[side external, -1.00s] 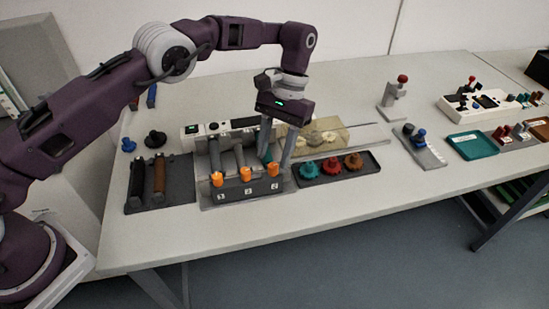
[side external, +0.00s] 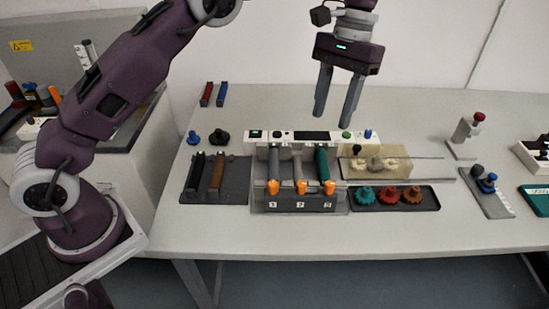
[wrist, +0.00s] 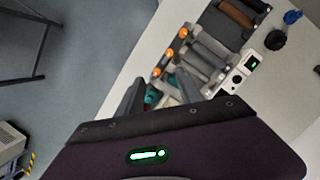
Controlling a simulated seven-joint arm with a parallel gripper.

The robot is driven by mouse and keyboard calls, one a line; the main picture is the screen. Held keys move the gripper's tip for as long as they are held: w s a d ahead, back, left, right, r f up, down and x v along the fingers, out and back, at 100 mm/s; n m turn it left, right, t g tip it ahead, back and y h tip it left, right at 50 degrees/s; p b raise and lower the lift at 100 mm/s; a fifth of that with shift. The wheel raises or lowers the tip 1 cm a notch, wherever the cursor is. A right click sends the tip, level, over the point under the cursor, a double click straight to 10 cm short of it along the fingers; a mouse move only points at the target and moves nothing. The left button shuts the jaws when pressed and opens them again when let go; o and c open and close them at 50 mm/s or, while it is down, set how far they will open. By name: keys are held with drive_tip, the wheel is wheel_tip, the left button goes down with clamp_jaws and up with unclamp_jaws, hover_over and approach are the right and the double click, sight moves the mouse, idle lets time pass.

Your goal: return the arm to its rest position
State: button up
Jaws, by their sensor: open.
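My gripper (side external: 337,97) is open and empty, raised well above the back of the table in the side external view. Its two fingers point down and stand apart, with nothing between them. In the wrist view my gripper (wrist: 158,88) shows its fingers above the printer. The printer (side external: 300,200) sits below, a grey frame with several rollers and orange knobs along its front. A teal roller (side external: 321,166) lies in its right slot. No part of the gripper touches the printer.
A tray (side external: 433,203) with teal, red and brown gears stands right of the printer. A dark tray (side external: 232,190) with two rollers is at left. Red and blue sticks (side external: 214,95) lie at the back left. A grey stand (side external: 464,140) with a red knob is at right. Space around my gripper is clear.

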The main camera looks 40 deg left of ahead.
drive_tip(key=s+a+r+t, duration=0.4)
drive_tip(key=s+a+r, duration=0.3)
drive_tip(key=s+r, duration=0.45)
drive_tip(key=s+a+f+t, duration=0.2)
drive_tip(key=s+f, duration=0.1)
drive_tip(key=s, duration=0.6)
drive_tip(key=s+a+f+t, duration=0.2)
drive_tip(key=s+a+f, duration=0.1)
drive_tip(key=s, duration=0.6)
drive_tip(key=shift+t+y, duration=0.3)
